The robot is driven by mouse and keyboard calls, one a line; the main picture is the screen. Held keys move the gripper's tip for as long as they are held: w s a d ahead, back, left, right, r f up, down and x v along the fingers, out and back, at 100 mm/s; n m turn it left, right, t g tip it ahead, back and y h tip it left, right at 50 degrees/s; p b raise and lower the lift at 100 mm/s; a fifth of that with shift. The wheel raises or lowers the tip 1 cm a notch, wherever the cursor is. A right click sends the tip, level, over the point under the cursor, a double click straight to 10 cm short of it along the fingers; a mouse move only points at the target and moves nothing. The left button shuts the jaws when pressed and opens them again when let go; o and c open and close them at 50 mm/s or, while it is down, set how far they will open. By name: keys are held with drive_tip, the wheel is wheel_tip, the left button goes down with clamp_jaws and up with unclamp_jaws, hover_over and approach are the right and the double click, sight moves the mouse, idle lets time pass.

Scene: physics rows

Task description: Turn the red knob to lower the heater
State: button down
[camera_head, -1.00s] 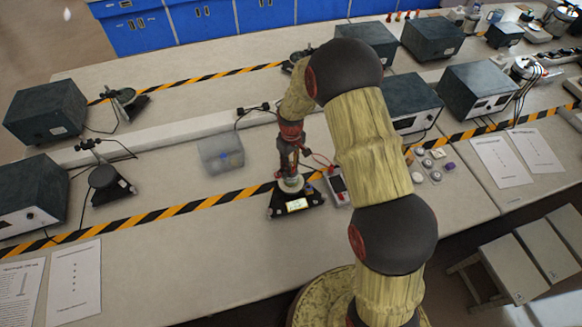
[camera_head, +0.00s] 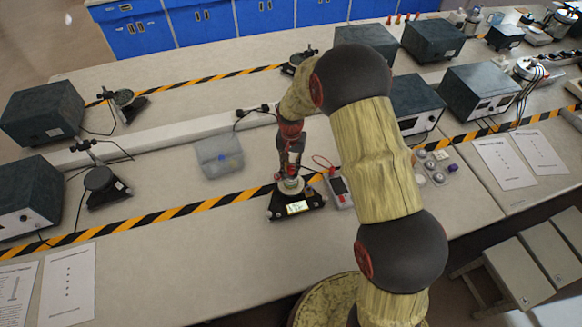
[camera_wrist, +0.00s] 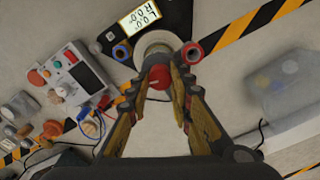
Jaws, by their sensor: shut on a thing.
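The heater device stands on the bench in front of me, with a black base (camera_head: 283,207) and a small lit display (camera_head: 298,207). In the wrist view its display (camera_wrist: 139,14) reads "L 0.0" and "R 0.0", upside down. The red knob (camera_wrist: 159,77) sits just below the device's round pale top (camera_wrist: 157,42). My gripper (camera_wrist: 161,72) points down at the device, and its two fingertips are closed around the red knob, one on each side. In the head view my gripper (camera_head: 289,175) is over the device, and the knob is hidden there.
A clear plastic box (camera_head: 219,157) stands to the left. Small round parts (camera_head: 430,167) lie to the right. Striped tape (camera_head: 140,219) crosses the bench.

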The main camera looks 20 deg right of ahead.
sight(291, 168)
drive_tip(key=shift+m, duration=1.2)
drive_tip(key=c, duration=1.6)
unclamp_jaws()
drive_tip(key=shift+r, duration=0.1)
wheel_tip(291, 168, up, 12)
drive_tip(key=shift+f, duration=0.1)
